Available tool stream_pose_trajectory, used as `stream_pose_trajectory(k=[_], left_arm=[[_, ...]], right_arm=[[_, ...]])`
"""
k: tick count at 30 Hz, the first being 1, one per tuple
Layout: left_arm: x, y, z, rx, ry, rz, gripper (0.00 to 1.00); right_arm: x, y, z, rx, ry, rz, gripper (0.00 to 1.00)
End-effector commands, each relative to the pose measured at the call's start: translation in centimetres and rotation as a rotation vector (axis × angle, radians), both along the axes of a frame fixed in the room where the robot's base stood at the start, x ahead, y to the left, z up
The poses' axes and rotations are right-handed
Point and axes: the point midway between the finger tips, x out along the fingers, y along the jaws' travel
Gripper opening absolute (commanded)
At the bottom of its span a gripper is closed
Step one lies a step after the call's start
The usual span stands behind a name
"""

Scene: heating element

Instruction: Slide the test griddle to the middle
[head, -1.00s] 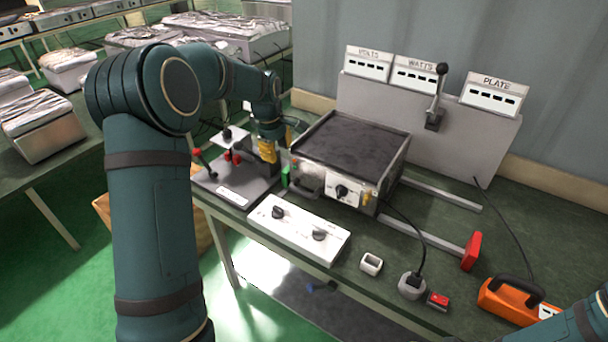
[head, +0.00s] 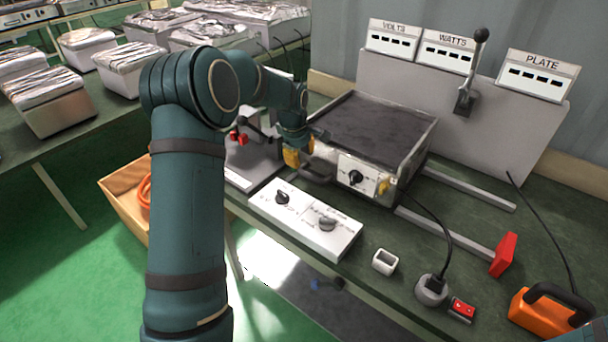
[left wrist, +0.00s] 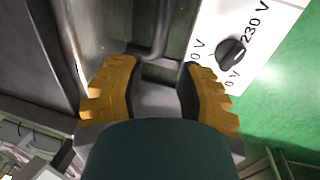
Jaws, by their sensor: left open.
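The test griddle (head: 375,130), a metal box with a dark flat top, sits on two metal rails (head: 470,188). A control knob is on its front, and a dark handle (head: 316,170) sticks out at the front left. My left gripper (head: 292,158) is at the griddle's front-left corner beside this handle. In the left wrist view, its yellow fingers (left wrist: 160,80) are apart, with a handle bar (left wrist: 160,35) just beyond the tips. I cannot tell whether they touch it. My right gripper is out of view.
A white two-knob box (head: 305,218) stands in front of the griddle; its knob also shows in the left wrist view (left wrist: 230,52). A red end stop (head: 504,255) is at the front rail's right end. A power cable runs to a grey socket (head: 431,290). A meter panel stands behind.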

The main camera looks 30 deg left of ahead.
Motion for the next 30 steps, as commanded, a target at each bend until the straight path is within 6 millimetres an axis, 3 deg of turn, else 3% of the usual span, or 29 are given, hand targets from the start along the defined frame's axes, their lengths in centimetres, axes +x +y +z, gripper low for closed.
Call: stream_pose_trajectory(k=[6,12,26,29,30], left_arm=[[0.8,-0.1,-4.4,0.000,0.002,0.000,0.36],[1.3,-0.1,-6.7,0.000,-0.001,0.000,0.36],[1.5,-0.1,-7.5,0.000,-0.001,0.000,0.36],[1.5,-0.1,-7.5,0.000,-0.001,-0.001,0.01],[1.5,-0.1,-7.5,0.000,-0.001,0.000,0.00]], right_arm=[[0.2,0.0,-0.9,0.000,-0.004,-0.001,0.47],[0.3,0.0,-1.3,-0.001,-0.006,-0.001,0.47],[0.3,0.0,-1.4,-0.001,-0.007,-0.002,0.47],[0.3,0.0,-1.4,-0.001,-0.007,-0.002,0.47],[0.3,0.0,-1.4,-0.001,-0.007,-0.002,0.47]])
